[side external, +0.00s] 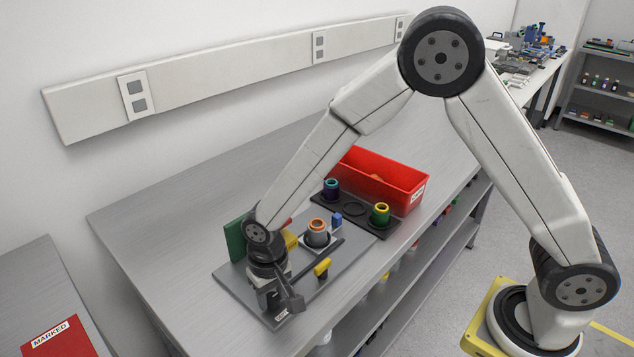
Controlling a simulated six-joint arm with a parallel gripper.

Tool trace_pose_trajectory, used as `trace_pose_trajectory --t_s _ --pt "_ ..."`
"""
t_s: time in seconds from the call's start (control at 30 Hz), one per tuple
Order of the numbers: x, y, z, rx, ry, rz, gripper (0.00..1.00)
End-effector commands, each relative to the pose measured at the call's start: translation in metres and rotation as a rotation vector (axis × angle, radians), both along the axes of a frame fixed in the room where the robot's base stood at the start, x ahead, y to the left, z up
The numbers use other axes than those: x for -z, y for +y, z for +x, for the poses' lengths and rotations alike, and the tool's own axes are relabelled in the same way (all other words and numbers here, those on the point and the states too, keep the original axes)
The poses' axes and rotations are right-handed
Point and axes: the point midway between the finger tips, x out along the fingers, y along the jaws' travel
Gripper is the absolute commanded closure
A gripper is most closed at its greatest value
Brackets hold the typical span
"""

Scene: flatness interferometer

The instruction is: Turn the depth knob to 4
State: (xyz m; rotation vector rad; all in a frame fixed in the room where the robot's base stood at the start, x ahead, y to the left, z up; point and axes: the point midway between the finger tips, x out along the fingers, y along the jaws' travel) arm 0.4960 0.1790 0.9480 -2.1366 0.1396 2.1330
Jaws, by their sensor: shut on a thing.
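My gripper (273,292) points down at the near-left end of the grey instrument plate (318,292). It is shut on what looks like the depth knob, which is mostly hidden by the jaws and wrist. A dark grey lever-like piece (291,299) sticks out beside the jaws; I cannot tell whether it belongs to the knob. A small white label (281,315) lies at the plate's front corner. No dial numbers can be read, so the knob's setting cannot be told.
Behind are a black tray (381,230) with ringed cylinders and a red bin (402,192). The bench's left part is clear.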

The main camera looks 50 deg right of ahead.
Motion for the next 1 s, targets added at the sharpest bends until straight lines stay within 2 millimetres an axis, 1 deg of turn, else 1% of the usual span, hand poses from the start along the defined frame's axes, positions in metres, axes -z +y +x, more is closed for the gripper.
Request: trace_pose_trajectory --t_s 0.17,0.37,1.0 --pt "-0.0002 0.0002 0.0 -0.038 0.0 0.0 1.0" --pt "-0.0002 0.0003 0.0 -0.136 0.0 0.0 1.0" --pt "-0.0002 0.001 0.0 -0.639 0.001 0.0 1.0"
